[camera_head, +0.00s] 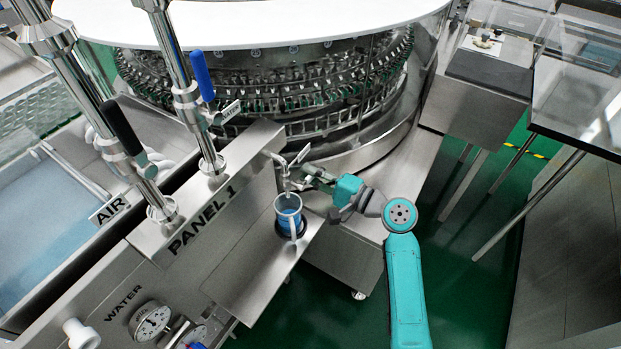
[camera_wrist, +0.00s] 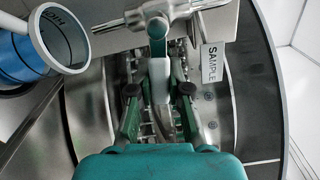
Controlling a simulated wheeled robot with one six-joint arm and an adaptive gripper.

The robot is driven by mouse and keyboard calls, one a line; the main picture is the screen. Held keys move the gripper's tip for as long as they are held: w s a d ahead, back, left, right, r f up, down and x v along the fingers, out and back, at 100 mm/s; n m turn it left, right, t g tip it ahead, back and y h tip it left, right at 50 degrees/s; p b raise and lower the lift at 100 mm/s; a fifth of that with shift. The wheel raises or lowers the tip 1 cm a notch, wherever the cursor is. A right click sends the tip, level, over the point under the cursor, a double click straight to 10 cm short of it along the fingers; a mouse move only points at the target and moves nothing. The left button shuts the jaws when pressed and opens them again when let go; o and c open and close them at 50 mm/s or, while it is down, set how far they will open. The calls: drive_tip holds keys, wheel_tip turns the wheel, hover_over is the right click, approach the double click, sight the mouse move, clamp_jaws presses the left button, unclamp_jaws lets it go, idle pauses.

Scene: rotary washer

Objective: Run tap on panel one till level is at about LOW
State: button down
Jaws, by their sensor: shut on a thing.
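The sample tap (camera_head: 284,172) sticks out from the end of panel one (camera_head: 215,195). It also shows at the top of the wrist view (camera_wrist: 150,18), with its lever (camera_wrist: 158,52) pointing down toward me. My gripper (camera_head: 318,178) is at the tap from the right, and in the wrist view my gripper (camera_wrist: 160,88) is shut on the lever. In the wrist view the cup (camera_wrist: 30,55) is at upper left, with partly visible lettering inside.
A SAMPLE tag (camera_wrist: 212,62) hangs beside the tap. The AIR valve with a black handle (camera_head: 120,128) and a blue-handled valve (camera_head: 202,75) rise from the panel. Gauges (camera_head: 150,321) sit at lower left. The round washer (camera_head: 270,85) is close behind.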

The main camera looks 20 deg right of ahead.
drive_tip(key=shift+r+n, duration=0.45)
drive_tip(key=shift+n, duration=0.65)
drive_tip(key=c, duration=1.1)
unclamp_jaws()
drive_tip(key=shift+s+d, duration=0.1)
drive_tip(key=v, duration=1.1)
drive_tip(key=shift+s+d, duration=0.2)
drive_tip(key=shift+s, duration=0.15)
